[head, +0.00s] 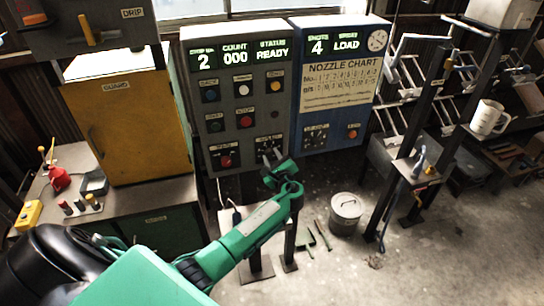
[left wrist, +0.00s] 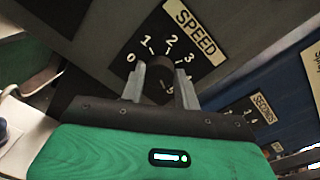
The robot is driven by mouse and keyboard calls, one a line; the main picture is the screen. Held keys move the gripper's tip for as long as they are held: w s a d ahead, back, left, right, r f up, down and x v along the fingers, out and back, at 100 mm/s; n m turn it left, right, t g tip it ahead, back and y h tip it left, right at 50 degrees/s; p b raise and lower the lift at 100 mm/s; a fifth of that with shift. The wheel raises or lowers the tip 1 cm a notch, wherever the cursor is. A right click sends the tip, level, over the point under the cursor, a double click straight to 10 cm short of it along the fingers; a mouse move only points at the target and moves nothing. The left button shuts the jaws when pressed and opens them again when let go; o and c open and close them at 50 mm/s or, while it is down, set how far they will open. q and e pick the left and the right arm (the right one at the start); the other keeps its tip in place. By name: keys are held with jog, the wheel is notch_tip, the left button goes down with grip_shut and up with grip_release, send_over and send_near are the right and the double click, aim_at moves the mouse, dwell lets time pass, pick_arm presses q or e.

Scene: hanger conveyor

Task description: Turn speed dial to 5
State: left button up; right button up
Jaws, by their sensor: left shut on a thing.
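The speed dial is a dark round knob (left wrist: 160,70) on a black scale plate under a yellow SPEED label (left wrist: 195,28) in the left wrist view. The numbers 0 to 3 show around it, and another number shows partly below the knob. I cannot read the dial's pointer. My left gripper (left wrist: 161,84) is shut on the knob, one finger on each side. My right gripper is not in view.
The panel has displays reading 2, 000 and READY, with several coloured buttons. A blue panel (head: 339,110) with a nozzle chart and another dial (head: 315,137) adjoins it. A yellow guard door (head: 130,125) stands left. A lidded bucket (head: 346,213) is on the floor.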

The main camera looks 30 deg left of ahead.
pick_arm(q)
jog(key=shift+f, duration=0.1)
dwell(0.3)
jog(key=o, duration=1)
jog(key=shift+d, duration=0.1)
jog(key=b+v, duration=0.4)
jog(key=v, duration=0.9)
jog(key=shift+s+d, duration=0.3)
